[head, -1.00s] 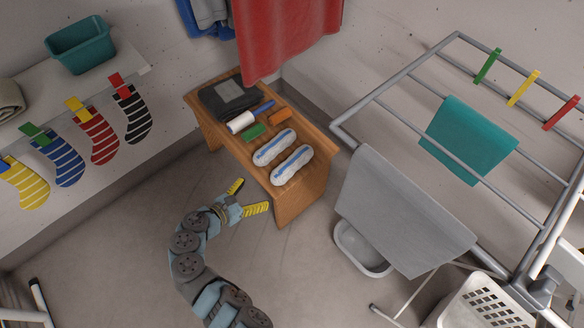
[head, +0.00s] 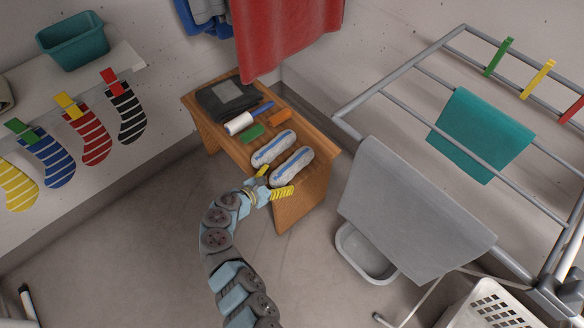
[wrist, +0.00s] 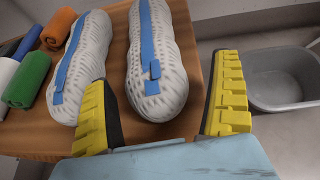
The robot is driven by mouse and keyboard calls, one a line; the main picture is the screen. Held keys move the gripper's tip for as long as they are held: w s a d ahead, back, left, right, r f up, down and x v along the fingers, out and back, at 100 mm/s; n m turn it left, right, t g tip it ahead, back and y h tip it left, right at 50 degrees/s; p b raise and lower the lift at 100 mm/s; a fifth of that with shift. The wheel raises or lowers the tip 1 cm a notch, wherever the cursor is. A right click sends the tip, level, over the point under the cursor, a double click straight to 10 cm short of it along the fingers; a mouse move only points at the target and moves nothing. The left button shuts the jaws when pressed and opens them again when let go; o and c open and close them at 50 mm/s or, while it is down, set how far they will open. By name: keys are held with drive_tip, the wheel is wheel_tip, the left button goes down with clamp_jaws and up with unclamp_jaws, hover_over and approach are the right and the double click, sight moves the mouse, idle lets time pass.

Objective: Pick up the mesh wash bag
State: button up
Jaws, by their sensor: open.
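Two white mesh wash bags with blue zip strips lie side by side on the wooden bench. The nearer wash bag (head: 293,163) is also the right-hand one in the wrist view (wrist: 163,45). The farther wash bag (head: 272,147) is the left one in the wrist view (wrist: 84,60). My gripper (head: 277,181) is open and empty at the bench's front edge, beside the nearer bag's near end. In the wrist view its yellow ridged fingers (wrist: 163,95) stand on either side of that end in the picture. I see no clear contact.
The wooden bench (head: 230,148) also bears a green roll (head: 252,133), an orange roll (head: 280,117), a white-and-blue roller (head: 239,123) and dark folded cloth (head: 228,97). A drying rack (head: 398,105) with grey cloth stands right, above a grey basin (head: 366,255).

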sight(286, 172)
drive_tip(key=b+x, duration=0.2)
drive_tip(key=x, duration=0.1)
drive_tip(key=shift+w, duration=0.4)
drive_tip(key=shift+w+d+f, duration=0.15)
drive_tip(key=shift+w+d, duration=0.15)
drive_tip(key=shift+d, duration=0.05)
drive_tip(key=c, duration=1.3)
